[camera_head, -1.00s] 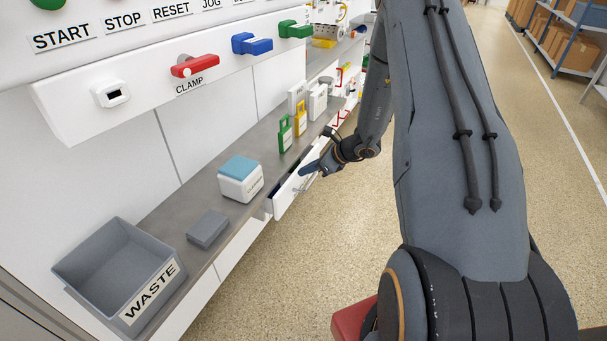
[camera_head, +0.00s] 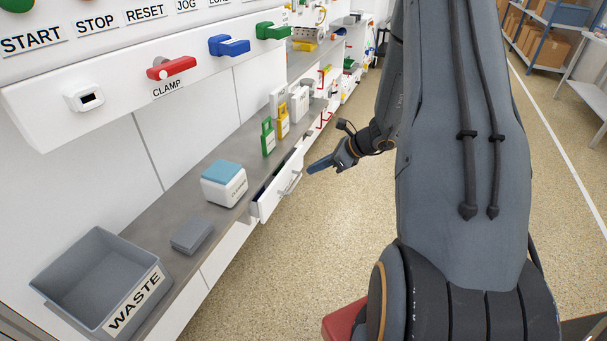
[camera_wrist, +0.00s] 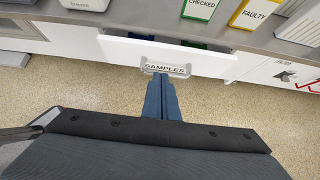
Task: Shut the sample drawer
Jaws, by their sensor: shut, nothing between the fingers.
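The sample drawer (camera_head: 267,205) is pulled partly out from under the grey worktop, with a dark gap behind its white front. Its bar handle (camera_head: 291,183) faces the aisle. In the wrist view the drawer front (camera_wrist: 115,49) carries a handle with a SAMPLES label (camera_wrist: 165,69), and blue and green contents show inside. My gripper (camera_head: 309,170) is shut and empty, just to the right of the drawer in the head view. In the wrist view its fingertips (camera_wrist: 161,76) point at the handle's label; whether they touch it is unclear.
On the worktop stand a white box with blue lid (camera_head: 223,184), a grey block (camera_head: 192,234), a grey WASTE bin (camera_head: 75,321), and green (camera_head: 268,138) and yellow (camera_head: 283,121) tags. A red clamp handle (camera_head: 171,68) sits above. The aisle floor is clear.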

